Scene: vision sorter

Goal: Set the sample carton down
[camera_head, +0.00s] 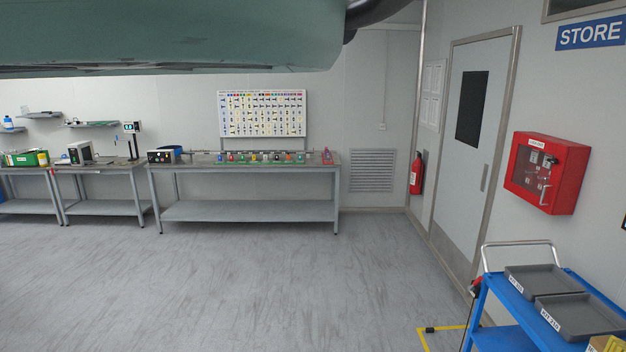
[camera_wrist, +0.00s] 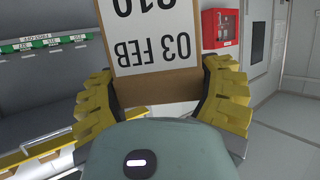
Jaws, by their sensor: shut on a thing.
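The sample carton (camera_wrist: 150,88) is a brown box with a white label that reads "03 FEB" upside down in the wrist view. My gripper (camera_wrist: 163,98) has yellow ridged fingers, one on each side of the carton, and is shut on it. The top of the carton runs out of the wrist view, and nothing under it shows there. The head view shows neither the carton nor my gripper.
In the head view, a blue cart (camera_head: 510,310) with grey trays (camera_head: 580,316) stands at the lower right. Grey workbenches (camera_head: 250,211) line the back wall. A red cabinet (camera_head: 545,172) hangs right of the door (camera_head: 472,150). The middle floor (camera_head: 260,285) is clear.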

